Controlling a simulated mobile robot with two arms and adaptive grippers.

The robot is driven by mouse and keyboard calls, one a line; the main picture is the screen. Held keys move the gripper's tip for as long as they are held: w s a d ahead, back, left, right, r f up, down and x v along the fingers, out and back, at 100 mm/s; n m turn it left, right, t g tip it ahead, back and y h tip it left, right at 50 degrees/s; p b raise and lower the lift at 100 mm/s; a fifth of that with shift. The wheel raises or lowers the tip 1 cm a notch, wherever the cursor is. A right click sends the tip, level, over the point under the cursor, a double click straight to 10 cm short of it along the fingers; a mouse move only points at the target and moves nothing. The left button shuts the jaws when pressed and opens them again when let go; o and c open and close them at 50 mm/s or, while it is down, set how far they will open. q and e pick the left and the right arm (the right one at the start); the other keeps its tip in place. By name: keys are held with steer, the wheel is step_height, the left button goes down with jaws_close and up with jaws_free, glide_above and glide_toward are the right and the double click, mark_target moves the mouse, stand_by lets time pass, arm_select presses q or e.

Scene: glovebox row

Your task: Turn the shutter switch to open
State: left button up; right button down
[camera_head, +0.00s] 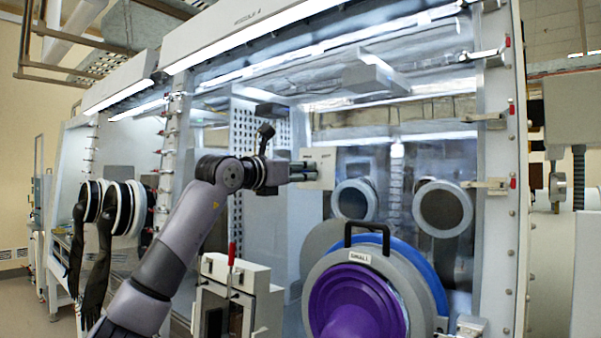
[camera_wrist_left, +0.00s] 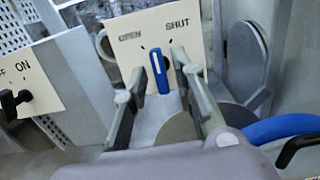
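The shutter switch (camera_wrist_left: 160,70) is a blue handle with a white line, on a cream plate (camera_wrist_left: 128,62) marked OPEN on the left and SHUT on the right. Its tip points up the plate, between the two marks. My left gripper (camera_head: 306,171) is at the plate. In the left wrist view its fingers are open, one on each side of the handle, with gaps visible. My right gripper is not in view.
Another plate (camera_wrist_left: 38,85) with a black ON switch is at the left of the left wrist view. Below my gripper are a white box with a red-tipped lever (camera_head: 232,254) and a round purple port (camera_head: 352,300) with a black handle. Black gloves (camera_head: 100,250) hang at left.

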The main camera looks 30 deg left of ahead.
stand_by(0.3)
arm_select(q)
steer(key=s, duration=0.8)
steer(key=s+a, duration=0.1)
steer(key=s, duration=0.3)
steer(key=shift+f, duration=0.15)
steer(key=shift+f, duration=0.1)
